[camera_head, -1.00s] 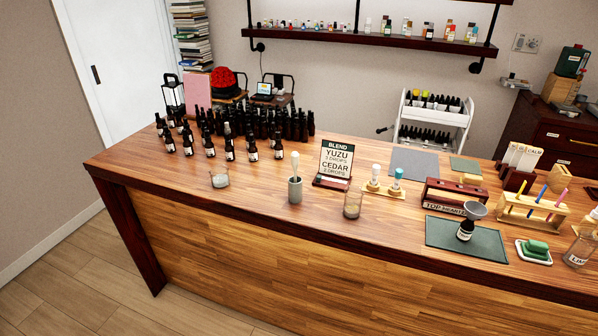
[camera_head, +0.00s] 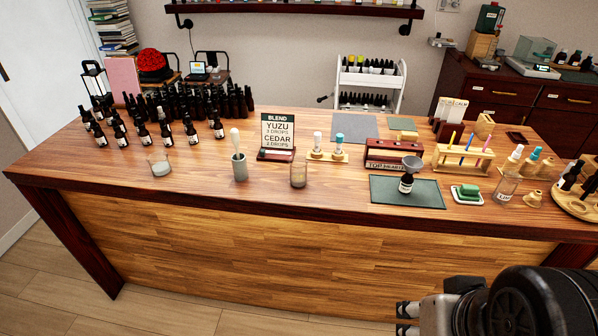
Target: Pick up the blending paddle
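What looks like the blending paddle (camera_head: 236,139) stands in a grey-green cup (camera_head: 240,171) near the front of the wooden counter, left of centre. Its pale, rounded end points up and leans slightly left; its lower part is hidden inside the cup. My gripper (camera_head: 403,319) shows at the bottom right, in front of the counter and well right of the cup. Its two fingers point left with a gap between them and nothing visible in it.
A BLEND sign (camera_head: 277,134) stands behind. Many dark bottles (camera_head: 190,129) crowd the counter's left. A green mat (camera_head: 427,195) with a bottle and funnel lies right.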

